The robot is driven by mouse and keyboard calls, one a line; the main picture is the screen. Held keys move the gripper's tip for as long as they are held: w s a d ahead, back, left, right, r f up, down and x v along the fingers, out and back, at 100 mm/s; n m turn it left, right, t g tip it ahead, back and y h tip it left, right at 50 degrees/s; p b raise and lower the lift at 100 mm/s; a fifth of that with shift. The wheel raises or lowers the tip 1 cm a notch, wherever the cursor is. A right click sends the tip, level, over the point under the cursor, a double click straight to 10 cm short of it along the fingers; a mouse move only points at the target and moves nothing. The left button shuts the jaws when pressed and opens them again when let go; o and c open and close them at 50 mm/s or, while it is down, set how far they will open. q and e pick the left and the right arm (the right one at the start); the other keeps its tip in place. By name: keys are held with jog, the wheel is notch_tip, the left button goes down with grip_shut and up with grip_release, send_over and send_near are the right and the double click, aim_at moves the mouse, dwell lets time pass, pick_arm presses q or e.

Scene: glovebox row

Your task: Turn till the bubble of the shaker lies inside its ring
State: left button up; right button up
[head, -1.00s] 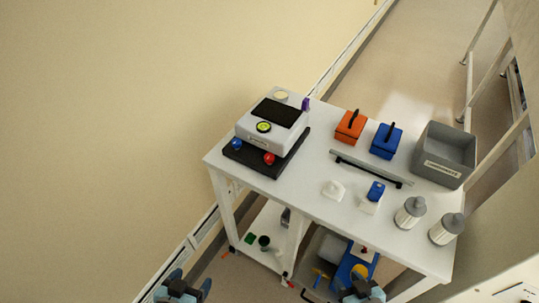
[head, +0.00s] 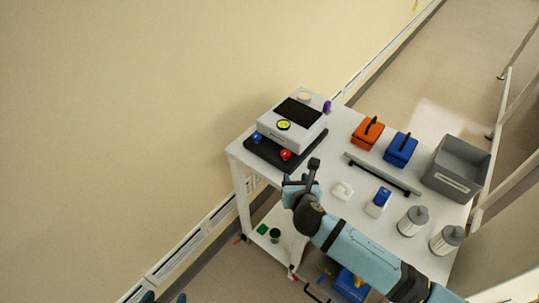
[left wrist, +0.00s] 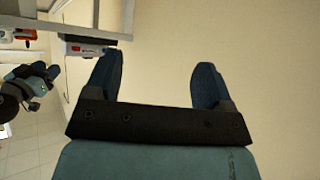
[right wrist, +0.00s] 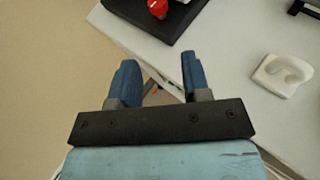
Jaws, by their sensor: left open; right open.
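The shaker (head: 290,130) is a white box with a dark top panel on a black base plate (head: 262,152). Its round yellow-green bubble level (head: 283,125) is on the box; the bubble's exact place in the ring is too small to tell. A blue knob (head: 257,138) and a red knob (head: 285,155) sit at the base's near side. My right gripper (head: 296,180) is open and empty near the table's front edge, short of the red knob, which also shows in the right wrist view (right wrist: 158,8). My left gripper (left wrist: 157,70) is open and empty, away from the table.
On the white table (head: 335,212) are an orange box (head: 367,134), a blue box (head: 400,150), a grey bin (head: 459,166), a rail (head: 383,175), a white holder (head: 342,190) and two grey-lidded jars (head: 412,221). A lower shelf holds small items.

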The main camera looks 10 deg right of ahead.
aim_at(286, 155)
jog(key=shift+n, duration=0.4)
jog(key=x, duration=0.9)
jog(key=r+p+x, duration=0.1)
jog(key=x, duration=0.4)
jog(key=shift+w, duration=0.25)
jog(key=shift+c, duration=0.2)
jog(key=c, duration=0.6)
